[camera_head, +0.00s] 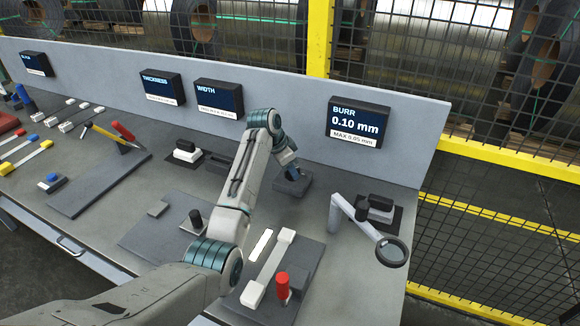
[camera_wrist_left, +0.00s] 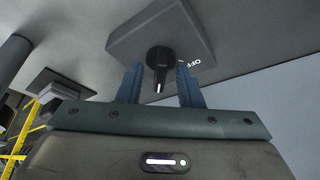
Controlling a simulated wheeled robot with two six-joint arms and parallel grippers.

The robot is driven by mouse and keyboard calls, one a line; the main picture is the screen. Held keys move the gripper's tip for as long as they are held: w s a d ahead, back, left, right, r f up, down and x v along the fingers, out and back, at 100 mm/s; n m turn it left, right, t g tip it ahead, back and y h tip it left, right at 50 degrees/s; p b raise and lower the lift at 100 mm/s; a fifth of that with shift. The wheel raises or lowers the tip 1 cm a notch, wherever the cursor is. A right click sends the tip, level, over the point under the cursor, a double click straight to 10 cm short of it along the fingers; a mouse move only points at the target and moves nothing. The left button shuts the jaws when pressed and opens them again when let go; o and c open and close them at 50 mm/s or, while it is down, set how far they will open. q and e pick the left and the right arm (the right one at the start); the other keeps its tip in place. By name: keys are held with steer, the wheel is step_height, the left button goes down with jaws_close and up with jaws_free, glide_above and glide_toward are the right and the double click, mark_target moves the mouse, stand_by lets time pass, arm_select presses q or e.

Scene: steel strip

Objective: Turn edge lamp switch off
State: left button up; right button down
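The lamp switch is a black rotary knob (camera_wrist_left: 159,60) on a grey box (camera_wrist_left: 160,32), with a white "OFF" label to the right of the knob in the left wrist view. The white mark on the knob points toward my gripper, not at that label. My left gripper (camera_wrist_left: 160,86) is open, its two blue fingers on either side of the knob, with visible gaps. In the head view the grey box (camera_head: 303,184) sits on the bench under my left gripper (camera_head: 292,174), which hides the knob. My right gripper is out of view.
A ring magnifier on a grey arm (camera_head: 350,215) stands to the right. A "BURR 0.10 mm" display (camera_head: 358,122) is behind. A red-topped post (camera_head: 282,287) and a strip gauge plate (camera_head: 310,262) lie in front. A dark post (camera_head: 196,218) stands left of my forearm.

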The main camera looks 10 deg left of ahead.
arm_select(q)
jaws_close()
